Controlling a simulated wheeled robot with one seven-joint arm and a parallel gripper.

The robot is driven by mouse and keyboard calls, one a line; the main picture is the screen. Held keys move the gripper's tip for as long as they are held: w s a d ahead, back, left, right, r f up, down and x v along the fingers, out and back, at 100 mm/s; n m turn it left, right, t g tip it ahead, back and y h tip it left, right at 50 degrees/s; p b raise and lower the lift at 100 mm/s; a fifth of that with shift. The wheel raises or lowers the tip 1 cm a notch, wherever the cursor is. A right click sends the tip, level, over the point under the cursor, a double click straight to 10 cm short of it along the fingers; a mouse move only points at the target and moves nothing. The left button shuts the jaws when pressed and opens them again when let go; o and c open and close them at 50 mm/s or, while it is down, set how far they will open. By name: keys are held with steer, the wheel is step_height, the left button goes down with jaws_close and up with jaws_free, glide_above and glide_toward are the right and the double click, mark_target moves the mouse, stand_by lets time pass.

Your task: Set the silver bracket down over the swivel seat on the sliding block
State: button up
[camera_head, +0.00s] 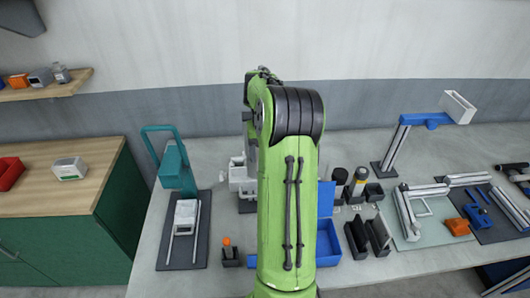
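A silver-grey open frame (405,213), which may be the silver bracket, is on the pale green mat at the right. A pale block (185,215) sits on two light rails on a dark plate at the left; it may be the sliding block. I cannot make out a swivel seat on it. My green arm rises through the middle of the picture and hides what is behind it. My gripper cannot be made out, so I cannot see whether it holds anything.
A teal clamp-like stand (174,165) rises behind the pale block. A blue tray (328,242), dark holders (367,237) and a small orange-topped item (228,246) are near my arm. A tall blue-armed stand (398,145) is at the back right.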

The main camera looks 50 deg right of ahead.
steer(key=shift+f+b, duration=0.7)
steer(key=shift+f, duration=0.25)
steer(key=o, duration=1.3)
steer(key=shift+r, duration=0.15)
step_height(320, 180, up, 16)
steer(key=p, duration=0.3)
steer(key=shift+f, duration=0.2)
steer(key=shift+a, duration=0.1)
